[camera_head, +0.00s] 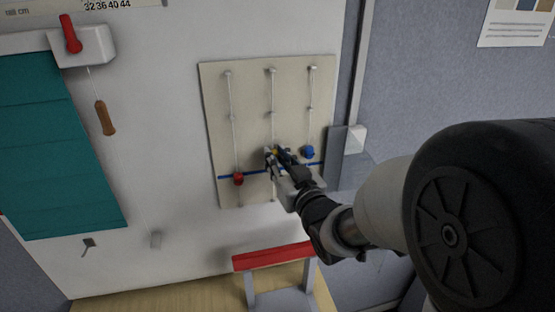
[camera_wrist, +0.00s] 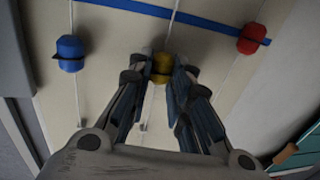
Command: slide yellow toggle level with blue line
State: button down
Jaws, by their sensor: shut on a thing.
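The yellow toggle (camera_wrist: 161,66) is on the middle cord of the beige board (camera_head: 215,110). My gripper (camera_wrist: 162,75) is shut on it, one finger at each side. In the head view the yellow toggle (camera_head: 274,151) is mostly hidden by my gripper (camera_head: 271,156). The blue line (camera_head: 256,172) crosses the lower board. The yellow toggle sits above this line in the head view, with a gap. In the wrist view the blue line (camera_wrist: 150,8) passes beyond it at the top.
The red toggle (camera_head: 238,179) is at the blue line on the left cord. The blue toggle (camera_head: 308,152) is above the line on the right cord. A red-edged stand (camera_head: 273,256) is below the board.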

notch_tip(320, 180, down, 5)
jog(key=b, duration=0.6)
jog(key=shift+f+b, duration=0.15)
jog(key=shift+b, duration=0.25)
jog(key=c, duration=1.4)
grip_release()
jog(key=shift+c, duration=0.2)
jog(key=v, duration=0.7)
jog(key=shift+s, duration=0.15)
jog(key=shift+d, duration=0.2)
